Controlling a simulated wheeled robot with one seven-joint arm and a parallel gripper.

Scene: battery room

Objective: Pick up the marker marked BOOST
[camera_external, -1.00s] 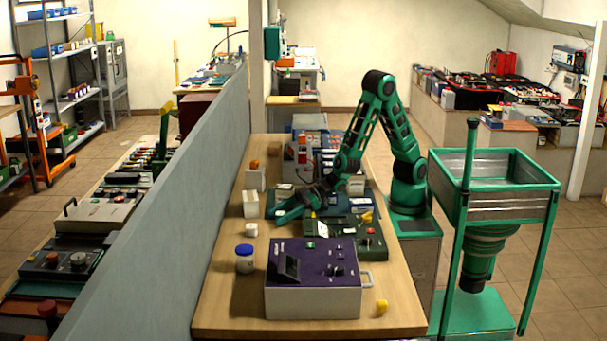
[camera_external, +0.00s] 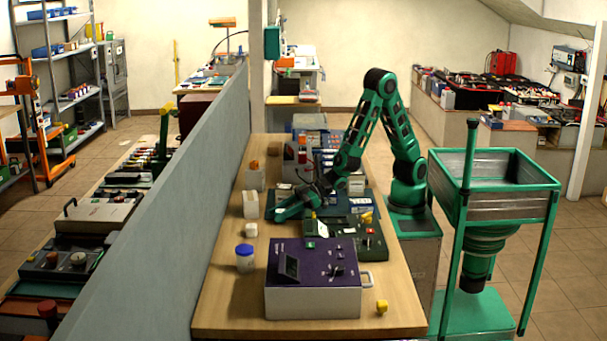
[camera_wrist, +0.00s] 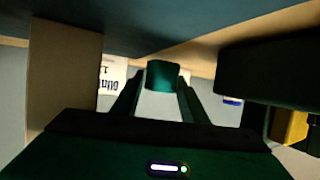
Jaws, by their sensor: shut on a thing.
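My gripper (camera_external: 280,213) is low over the bench, beside the dark green panel, with its arm reaching in from the right. In the wrist view my gripper (camera_wrist: 160,92) is shut on a small block with a teal top (camera_wrist: 162,74). The block sits between the two dark fingers. No BOOST lettering can be read on it, so I cannot tell from the picture whether it is the marker named.
A purple-topped instrument (camera_external: 312,277) and a blue-lidded jar (camera_external: 244,258) stand nearer the front of the wooden bench (camera_external: 225,310). White blocks (camera_external: 250,204) stand left of my gripper. A grey partition (camera_external: 205,190) runs along the left. A yellow piece (camera_external: 382,306) lies front right.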

